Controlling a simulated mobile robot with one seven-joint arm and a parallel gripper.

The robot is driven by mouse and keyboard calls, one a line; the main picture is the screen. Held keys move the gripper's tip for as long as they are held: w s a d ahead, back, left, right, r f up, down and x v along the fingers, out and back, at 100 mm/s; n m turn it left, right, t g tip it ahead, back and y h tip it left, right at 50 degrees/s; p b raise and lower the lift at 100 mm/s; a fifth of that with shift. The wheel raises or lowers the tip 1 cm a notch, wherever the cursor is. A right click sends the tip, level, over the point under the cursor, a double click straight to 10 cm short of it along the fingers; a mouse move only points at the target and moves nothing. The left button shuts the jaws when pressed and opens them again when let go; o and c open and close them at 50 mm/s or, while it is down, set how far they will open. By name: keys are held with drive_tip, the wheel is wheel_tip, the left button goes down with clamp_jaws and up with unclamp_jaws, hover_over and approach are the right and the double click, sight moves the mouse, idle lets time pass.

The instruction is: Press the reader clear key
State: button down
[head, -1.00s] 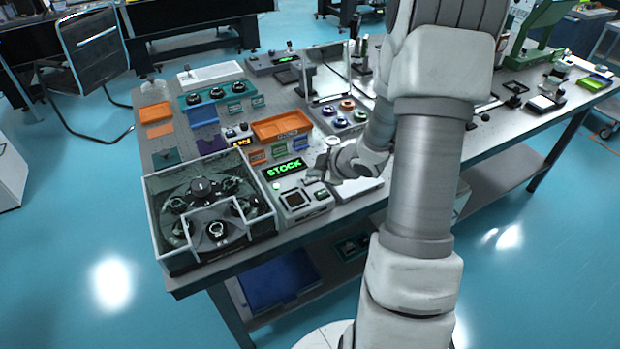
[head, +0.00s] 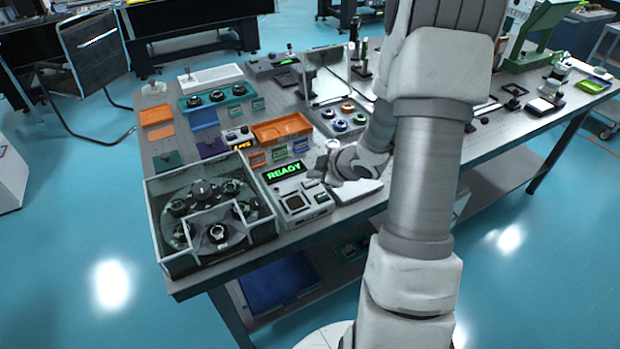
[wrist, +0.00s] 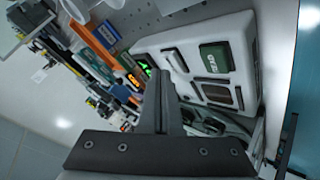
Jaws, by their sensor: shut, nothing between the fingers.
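The reader (head: 296,202) is a pale box at the table's front edge, with a dark square pad on top. Its display (head: 284,172) glows green with READY. A small dark key or window (head: 321,198) sits right of the pad; no key can be read as clear. My gripper (head: 322,170) is shut and empty, low beside the display's right end, and its contact with the reader cannot be told. In the wrist view the closed fingers (wrist: 160,80) partly cover a lit green display. A white housing (wrist: 185,43) with a green label and dark windows lies right of them.
A walled box with a round carousel (head: 203,190) stands left of the reader. An orange tray (head: 282,128), small coloured tags and an amber display (head: 240,146) lie behind. A flat white box (head: 358,190) lies right, partly behind my arm. Round knobs (head: 347,115) stand farther back.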

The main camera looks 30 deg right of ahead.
sight(314, 183)
drive_tip(key=shift+r, duration=0.3)
wheel_tip(314, 183, up, 5)
drive_tip(key=p, duration=0.5)
idle(0.8)
drive_tip(key=shift+w+r, duration=0.1)
drive_tip(key=shift+r, duration=0.2)
drive_tip(key=s+a+r+m+h, duration=0.3)
drive_tip(key=r+m, duration=0.2)
drive_tip(key=r, duration=0.4)
drive_tip(key=s+a+r+m+h, duration=0.2)
drive_tip(key=s+r+m, duration=0.2)
drive_tip(key=r, duration=0.6)
drive_tip(key=s+a+r+m+g+y, duration=0.1)
drive_tip(key=s+a, duration=0.4)
drive_tip(key=s, duration=0.3)
drive_tip(key=s+a+r+m+g+y, duration=0.1)
drive_tip(key=s+a, duration=0.3)
drive_tip(key=s, duration=0.5)
drive_tip(key=shift+a+r+m+g+y, duration=0.4)
drive_tip(key=shift+r+g, duration=0.15)
drive_tip(key=shift+g, duration=0.15)
